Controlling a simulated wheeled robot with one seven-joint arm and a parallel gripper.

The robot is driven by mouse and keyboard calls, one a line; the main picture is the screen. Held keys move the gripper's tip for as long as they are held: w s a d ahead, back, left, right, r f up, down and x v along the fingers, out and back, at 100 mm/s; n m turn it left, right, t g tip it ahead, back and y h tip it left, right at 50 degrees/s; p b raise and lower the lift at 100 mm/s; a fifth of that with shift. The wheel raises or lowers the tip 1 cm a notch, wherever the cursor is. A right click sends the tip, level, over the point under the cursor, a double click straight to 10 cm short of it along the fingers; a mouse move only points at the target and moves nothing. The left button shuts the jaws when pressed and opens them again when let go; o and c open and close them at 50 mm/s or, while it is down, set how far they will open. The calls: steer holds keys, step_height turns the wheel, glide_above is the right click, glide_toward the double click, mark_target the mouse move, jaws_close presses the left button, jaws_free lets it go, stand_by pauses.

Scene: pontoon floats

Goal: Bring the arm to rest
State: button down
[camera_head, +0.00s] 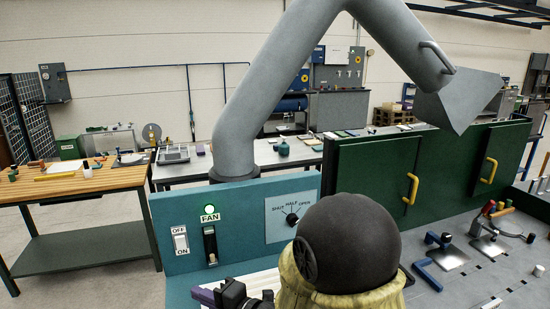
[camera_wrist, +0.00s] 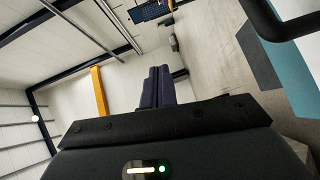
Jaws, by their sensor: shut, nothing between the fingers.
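My gripper (camera_wrist: 157,88) shows in the wrist view with its two dark purple fingers pressed together and nothing between them. Part of my arm (camera_head: 345,245), a dark rounded joint with a yellowish cover, shows at the bottom centre of the head view. It is in front of the teal fan panel and hides part of the bench. The wrist end of the arm is low in the picture, left of this joint, and is partly cut off by the lower edge. The wrist view looks past the fingers toward walls and roof beams, tilted.
A teal panel (camera_head: 236,262) carries a fan switch, a green lamp and a shut/half/open dial. A thick grey duct (camera_head: 262,92) rises behind it. A green cabinet (camera_head: 372,178) with yellow handles stands right. Clamps (camera_head: 440,240) stand on the grey bench. A wooden-topped table (camera_head: 75,184) is left.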

steer(key=w+d+f+m+t+h, duration=0.1)
steer(key=w+d+f+m+h, duration=0.15)
steer(key=d+m+h, duration=0.4)
steer(key=w+d+f+m+h, duration=0.2)
steer(key=d+f+m+h, duration=0.15)
steer(key=d+m, duration=0.65)
steer(key=s+d+f+m+g+h, duration=0.1)
steer(key=s+d+m+g+h, duration=0.45)
steer(key=s+d+m, duration=0.8)
step_height(320, 180, down, 8)
steer(key=b, duration=0.7)
steer(key=shift+d+n+g+y, duration=0.35)
steer(key=shift+d+n, duration=0.05)
steer(key=shift+r, duration=0.15)
